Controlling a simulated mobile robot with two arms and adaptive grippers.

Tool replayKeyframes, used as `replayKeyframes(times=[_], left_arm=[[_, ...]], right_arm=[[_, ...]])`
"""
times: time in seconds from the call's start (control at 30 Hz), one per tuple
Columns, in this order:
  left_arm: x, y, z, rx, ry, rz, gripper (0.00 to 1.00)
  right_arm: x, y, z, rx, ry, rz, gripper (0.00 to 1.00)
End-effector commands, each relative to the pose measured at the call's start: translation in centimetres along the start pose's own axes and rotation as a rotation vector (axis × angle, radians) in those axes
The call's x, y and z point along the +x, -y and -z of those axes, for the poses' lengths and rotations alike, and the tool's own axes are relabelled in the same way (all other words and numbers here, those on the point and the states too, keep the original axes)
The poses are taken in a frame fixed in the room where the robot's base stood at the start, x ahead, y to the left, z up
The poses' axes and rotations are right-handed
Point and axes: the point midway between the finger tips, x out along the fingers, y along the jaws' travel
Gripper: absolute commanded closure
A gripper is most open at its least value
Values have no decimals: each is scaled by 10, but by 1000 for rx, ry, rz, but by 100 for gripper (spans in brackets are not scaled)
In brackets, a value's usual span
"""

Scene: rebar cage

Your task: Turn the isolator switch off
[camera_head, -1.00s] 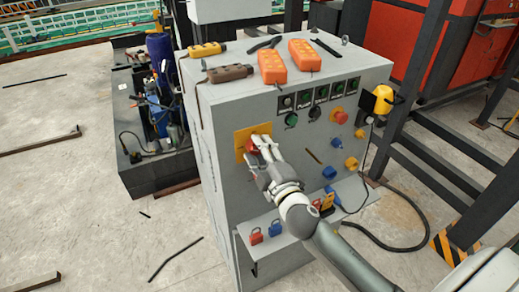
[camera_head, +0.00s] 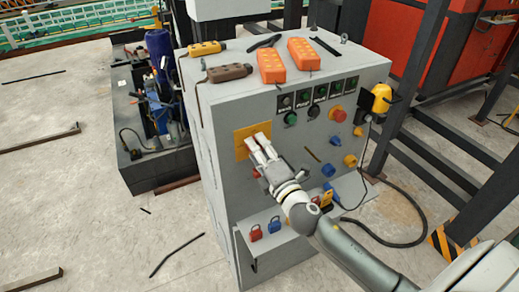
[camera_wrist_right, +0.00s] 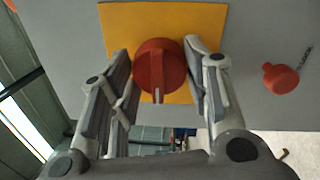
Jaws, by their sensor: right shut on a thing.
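The isolator switch is a red rotary knob (camera_wrist_right: 158,68) on a yellow plate (camera_wrist_right: 118,20), which is also on the front of the grey control cabinet in the head view (camera_head: 239,147). In the right wrist view the knob's raised grip, with a pale mark at its end, points toward the bottom of the picture. My right gripper (camera_head: 259,144) is at the plate, its fingers on either side of the knob and shut on it. The gripper hides most of the knob in the head view. My left gripper is not in view.
Orange pendant boxes (camera_head: 271,66) lie on the cabinet top (camera_head: 235,88). Push buttons (camera_head: 291,118) and a red emergency stop (camera_head: 338,114) are to the gripper's right. Red and blue padlocks (camera_head: 255,233) are below. Dark steel posts (camera_head: 423,62) stand at the right.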

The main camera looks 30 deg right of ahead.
Motion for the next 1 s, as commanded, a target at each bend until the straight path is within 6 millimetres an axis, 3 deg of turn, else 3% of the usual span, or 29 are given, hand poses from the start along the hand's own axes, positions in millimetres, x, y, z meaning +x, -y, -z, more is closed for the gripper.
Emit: replayKeyframes(times=[0.37, 0.4, 0.53, 1.0], left_arm=[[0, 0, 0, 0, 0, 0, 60], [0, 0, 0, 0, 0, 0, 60], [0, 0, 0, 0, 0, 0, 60], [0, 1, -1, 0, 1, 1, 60]], right_arm=[[0, 1, 1, -6, -2, 2, 80], [0, 1, 1, -6, -2, 2, 51], [0, 1, 1, -5, -2, 2, 34], [-8, 1, 0, -3, -1, 2, 34]])
